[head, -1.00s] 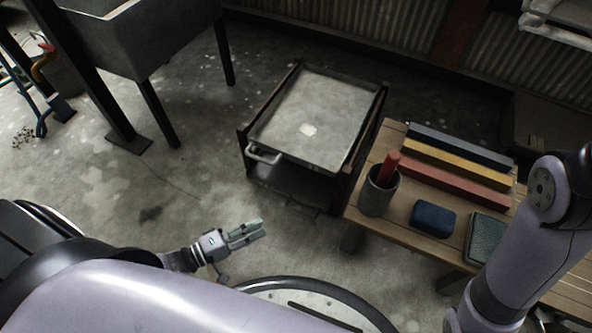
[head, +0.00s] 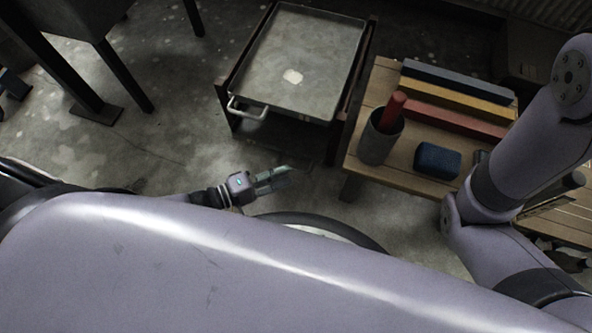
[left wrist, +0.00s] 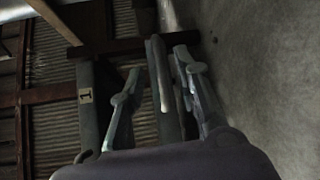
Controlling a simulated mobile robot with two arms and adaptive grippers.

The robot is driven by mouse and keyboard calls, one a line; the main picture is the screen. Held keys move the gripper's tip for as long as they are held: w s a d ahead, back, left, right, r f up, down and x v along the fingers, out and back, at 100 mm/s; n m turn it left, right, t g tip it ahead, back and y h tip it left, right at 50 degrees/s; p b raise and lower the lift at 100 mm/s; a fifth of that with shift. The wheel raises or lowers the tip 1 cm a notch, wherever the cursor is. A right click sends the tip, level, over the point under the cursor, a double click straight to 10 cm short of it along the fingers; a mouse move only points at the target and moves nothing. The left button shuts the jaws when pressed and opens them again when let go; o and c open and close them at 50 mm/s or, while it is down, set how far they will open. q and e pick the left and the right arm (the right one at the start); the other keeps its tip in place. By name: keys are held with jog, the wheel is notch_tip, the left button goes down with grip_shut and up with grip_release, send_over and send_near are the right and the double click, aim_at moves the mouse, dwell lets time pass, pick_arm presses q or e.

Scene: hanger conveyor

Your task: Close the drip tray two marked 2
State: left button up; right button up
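A shallow grey metal tray (head: 300,50) with a pale patch sits in a dark rusty frame (head: 222,108) near the top middle of the head view. A light bar handle (head: 247,110) is at its near left corner. I read no number on it here. My right gripper is out of view.
A wooden bench (head: 376,78) stands right of the frame, with a grey cup (head: 380,140) holding a red stick, a blue block (head: 437,161) and coloured bars (head: 455,98). Dark legs (head: 130,70) of a stand are at the left. Bare floor (head: 170,150) lies between.

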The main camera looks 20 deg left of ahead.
aim_at(296, 169)
pick_arm(q)
jog(key=shift+b+x, duration=0.7)
jog(key=shift+x, duration=1.7)
grip_shut()
